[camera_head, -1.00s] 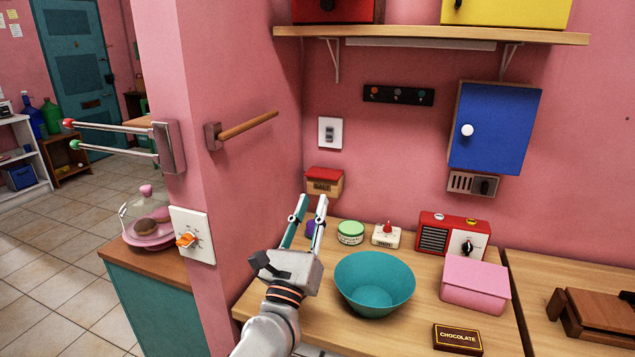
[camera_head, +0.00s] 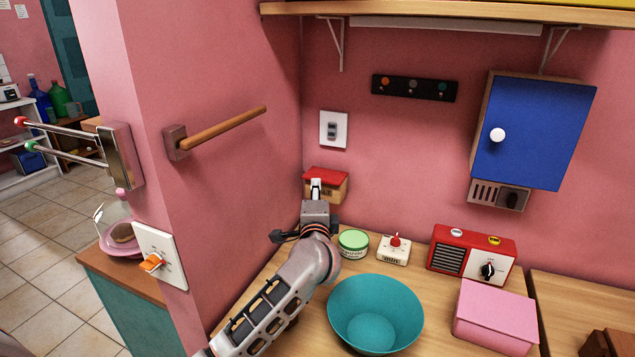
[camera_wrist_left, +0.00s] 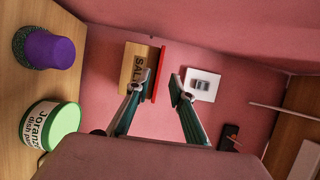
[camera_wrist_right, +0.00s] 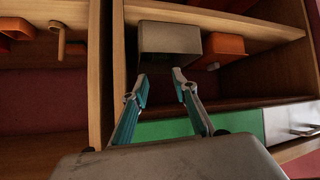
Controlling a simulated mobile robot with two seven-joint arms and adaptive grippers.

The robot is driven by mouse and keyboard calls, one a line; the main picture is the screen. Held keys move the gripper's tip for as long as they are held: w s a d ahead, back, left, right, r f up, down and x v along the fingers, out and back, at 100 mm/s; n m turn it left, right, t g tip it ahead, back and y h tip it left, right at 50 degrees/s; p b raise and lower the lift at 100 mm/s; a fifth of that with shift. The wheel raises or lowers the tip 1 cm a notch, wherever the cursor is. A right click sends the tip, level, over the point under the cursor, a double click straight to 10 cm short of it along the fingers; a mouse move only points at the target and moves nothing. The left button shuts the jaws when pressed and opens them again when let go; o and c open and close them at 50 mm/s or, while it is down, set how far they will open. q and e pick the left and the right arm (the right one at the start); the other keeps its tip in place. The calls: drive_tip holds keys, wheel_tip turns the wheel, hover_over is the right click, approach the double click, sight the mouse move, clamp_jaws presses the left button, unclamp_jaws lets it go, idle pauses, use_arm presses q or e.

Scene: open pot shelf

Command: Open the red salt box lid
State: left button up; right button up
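The salt box (camera_head: 338,188) is a small wooden box on the pink wall with a red lid (camera_head: 326,173), and the lid lies down on it. In the left wrist view the box (camera_wrist_left: 134,62) appears turned sideways, with "SALT" on its front and the lid (camera_wrist_left: 162,70) as a thin red strip. My left gripper (camera_head: 316,184) is in front of the box and hides part of it. In its wrist view the left fingers (camera_wrist_left: 158,84) are apart, one over the box front and one past the lid; contact is unclear. My right gripper (camera_wrist_right: 160,88) is open and empty.
On the counter stand a green-lidded jar (camera_head: 353,243), a white timer with a red knob (camera_head: 394,249), a red radio (camera_head: 450,252), a teal bowl (camera_head: 375,318) and a pink box (camera_head: 496,315). A wall switch (camera_head: 333,129) is above the salt box. The right wrist view shows wooden shelves (camera_wrist_right: 260,30).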

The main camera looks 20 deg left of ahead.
sight(325, 175)
use_arm(q)
drive_tip(key=shift+x, duration=2.4)
clamp_jaws()
